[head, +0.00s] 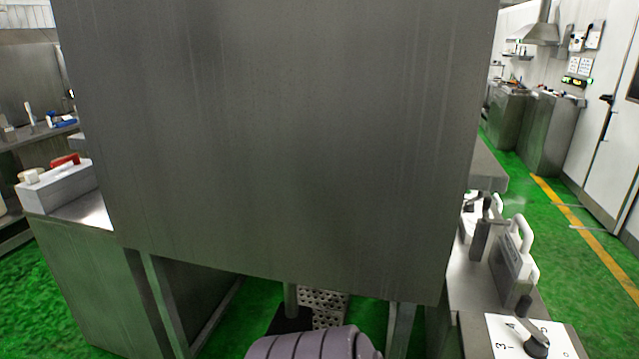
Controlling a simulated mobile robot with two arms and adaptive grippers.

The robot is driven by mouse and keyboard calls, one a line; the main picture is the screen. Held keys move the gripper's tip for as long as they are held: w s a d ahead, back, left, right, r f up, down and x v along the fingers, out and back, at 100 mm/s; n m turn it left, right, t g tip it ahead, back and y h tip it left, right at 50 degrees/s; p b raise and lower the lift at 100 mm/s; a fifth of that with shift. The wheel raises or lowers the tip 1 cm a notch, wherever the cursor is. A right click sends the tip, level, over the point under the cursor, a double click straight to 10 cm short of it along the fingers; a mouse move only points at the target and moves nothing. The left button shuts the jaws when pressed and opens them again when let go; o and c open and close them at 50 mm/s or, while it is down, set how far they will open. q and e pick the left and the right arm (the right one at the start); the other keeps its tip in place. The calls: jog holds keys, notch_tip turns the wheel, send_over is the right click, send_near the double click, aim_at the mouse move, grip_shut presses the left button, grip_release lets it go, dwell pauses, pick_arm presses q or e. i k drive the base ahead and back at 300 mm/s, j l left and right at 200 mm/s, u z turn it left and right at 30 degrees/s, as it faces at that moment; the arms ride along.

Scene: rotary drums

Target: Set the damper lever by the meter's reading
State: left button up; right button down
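A white plate (505,341) with printed numerals, a 3 and a 4 among them, lies on the steel bench at the lower right. A dark knob with a short lever (537,345) sits on it; this looks like the damper lever. The plate is cut off by the bottom edge. I cannot make out which numeral the lever points at. A grey-white box with a loop handle (513,262) stands behind the plate; no readable face shows, and I cannot tell whether it is the meter. Neither of my grippers is in view.
A large steel panel (280,130) fills the middle and blocks the view behind it. A ribbed grey-purple rounded thing (305,344) shows at the bottom centre. A steel cabinet (85,270) with a white box (58,187) stands left. Green floor (560,215) is open at right.

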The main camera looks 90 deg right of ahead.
aim_at(469, 206)
jog(key=z, duration=3.75)
jog(key=i+l+z, duration=0.25)
jog(key=l+z, duration=0.2)
jog(key=l, duration=0.2)
jog(key=i+l+z, duration=0.4)
jog(key=l, duration=0.15)
jog(key=i+l+z, duration=0.3)
jog(key=l+z, duration=0.15)
jog(key=i+l+z, duration=0.45)
jog(key=i+u, duration=0.35)
jog(key=i, duration=0.15)
jog(key=i+l+u, duration=0.15)
jog(key=i+u, duration=0.2)
jog(key=i, duration=0.15)
